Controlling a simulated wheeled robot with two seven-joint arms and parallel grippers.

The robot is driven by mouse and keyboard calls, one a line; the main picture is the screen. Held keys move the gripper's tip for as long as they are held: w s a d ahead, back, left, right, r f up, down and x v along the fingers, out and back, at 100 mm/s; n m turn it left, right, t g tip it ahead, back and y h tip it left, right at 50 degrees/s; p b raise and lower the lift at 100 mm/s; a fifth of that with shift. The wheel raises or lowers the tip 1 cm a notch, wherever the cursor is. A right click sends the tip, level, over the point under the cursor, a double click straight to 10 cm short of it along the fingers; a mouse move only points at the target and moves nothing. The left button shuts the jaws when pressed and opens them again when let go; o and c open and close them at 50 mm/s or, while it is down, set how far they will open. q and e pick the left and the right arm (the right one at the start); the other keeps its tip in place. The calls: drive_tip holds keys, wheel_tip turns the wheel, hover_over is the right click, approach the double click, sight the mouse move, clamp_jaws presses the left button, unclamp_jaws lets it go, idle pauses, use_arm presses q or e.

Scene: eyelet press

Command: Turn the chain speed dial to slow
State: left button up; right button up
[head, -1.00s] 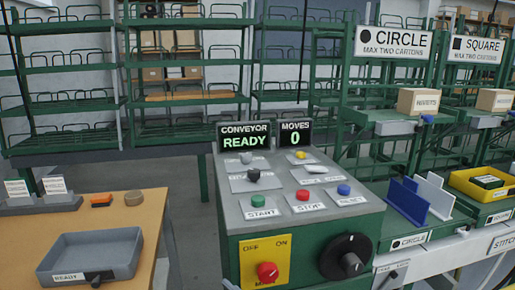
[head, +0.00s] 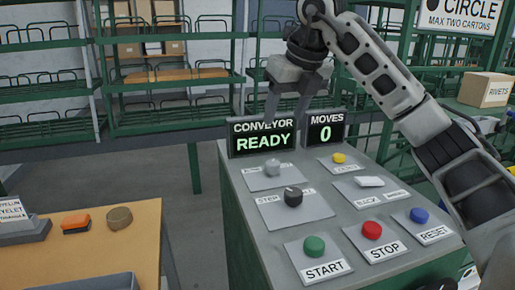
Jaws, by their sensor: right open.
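The control console (head: 240,215) has two small turning knobs on its sloped top, a grey knob (head: 272,167) and a black knob (head: 293,196). Each sits on a grey plate with small lettering; "STEP" shows beside the black one, the rest is too small to read. I cannot tell from the lettering which is the chain speed dial. My right gripper (head: 287,108) is open and empty, fingers down, above the console's far edge, overlapping the top of the displays and apart from the knobs. My left gripper is not in view.
The displays read CONVEYOR READY (head: 263,138) and MOVES 0 (head: 325,132). Green START (head: 314,246), red STOP (head: 372,230) and blue RESET (head: 419,215) buttons line the near edge. A yellow button (head: 339,158) and white switch (head: 369,182) sit right. A wooden table (head: 110,245) stands left.

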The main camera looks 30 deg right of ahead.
drive_tip(key=d, duration=0.1)
approach(272, 162)
drive_tip(key=x, duration=0.8)
drive_tip(key=shift+f+b, duration=0.35)
drive_tip(key=shift+f, duration=0.05)
drive_tip(key=shift+h, duration=0.3)
drive_tip(key=c, duration=1)
